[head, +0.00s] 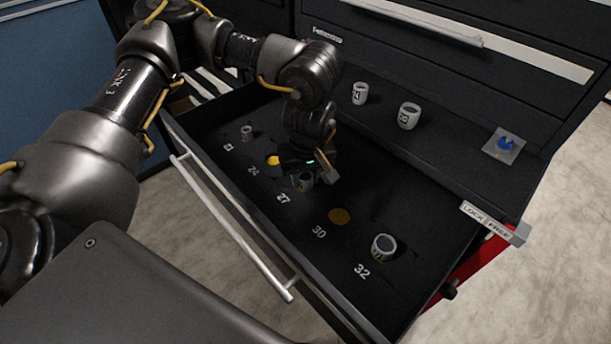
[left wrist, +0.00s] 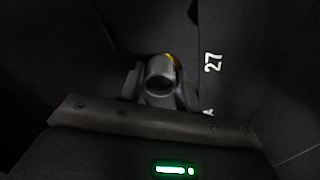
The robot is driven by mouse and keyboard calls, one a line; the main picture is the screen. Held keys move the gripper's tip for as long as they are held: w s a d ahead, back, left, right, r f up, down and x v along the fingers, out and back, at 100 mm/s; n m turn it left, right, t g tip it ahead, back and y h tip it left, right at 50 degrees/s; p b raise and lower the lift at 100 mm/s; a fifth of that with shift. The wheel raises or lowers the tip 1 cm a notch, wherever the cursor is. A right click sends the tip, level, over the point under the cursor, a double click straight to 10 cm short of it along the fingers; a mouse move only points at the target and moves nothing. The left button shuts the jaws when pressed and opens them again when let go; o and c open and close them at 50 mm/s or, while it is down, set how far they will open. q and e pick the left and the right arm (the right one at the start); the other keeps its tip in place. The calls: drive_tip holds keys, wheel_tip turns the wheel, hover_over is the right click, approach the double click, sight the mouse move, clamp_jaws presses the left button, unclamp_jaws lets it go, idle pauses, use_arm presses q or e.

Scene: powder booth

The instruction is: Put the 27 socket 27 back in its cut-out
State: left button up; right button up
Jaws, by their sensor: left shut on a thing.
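The 27 socket (head: 305,183) is a small grey-white cylinder in my left gripper (head: 316,172), above the 27 row of the open drawer. In the left wrist view the socket (left wrist: 160,75) sits between the two fingers (left wrist: 160,92), which are shut on it. A thin yellow patch (left wrist: 173,60) shows just past its edge, beside the printed 27 (left wrist: 212,62). The 27 cut-out is mostly hidden by socket and gripper. I cannot tell whether the socket touches the foam. My right gripper is not in view.
The drawer (head: 300,240) has bare yellow cut-outs at 24 (head: 272,160) and 30 (head: 339,216). Sockets stand at 21 (head: 246,132) and 32 (head: 383,247). Two loose sockets (head: 359,93) (head: 409,115) and a bag with a blue thing (head: 506,145) lie on the ledge behind.

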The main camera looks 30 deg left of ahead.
use_arm(q)
drive_tip(key=shift+s+f, duration=0.25)
drive_tip(key=shift+f, duration=0.2)
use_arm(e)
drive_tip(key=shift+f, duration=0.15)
use_arm(q)
drive_tip(key=o, duration=0.9)
drive_tip(key=shift+o, duration=1.2)
drive_tip(key=shift+d, duration=0.15)
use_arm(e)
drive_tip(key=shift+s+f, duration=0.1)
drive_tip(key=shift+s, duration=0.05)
use_arm(q)
drive_tip(key=r, duration=0.4)
drive_tip(key=shift+w+r, duration=0.2)
drive_tip(key=shift+r, duration=0.1)
wheel_tip(320, 180, up, 7)
drive_tip(key=s+d, duration=0.1)
drive_tip(key=shift+s, duration=0.15)
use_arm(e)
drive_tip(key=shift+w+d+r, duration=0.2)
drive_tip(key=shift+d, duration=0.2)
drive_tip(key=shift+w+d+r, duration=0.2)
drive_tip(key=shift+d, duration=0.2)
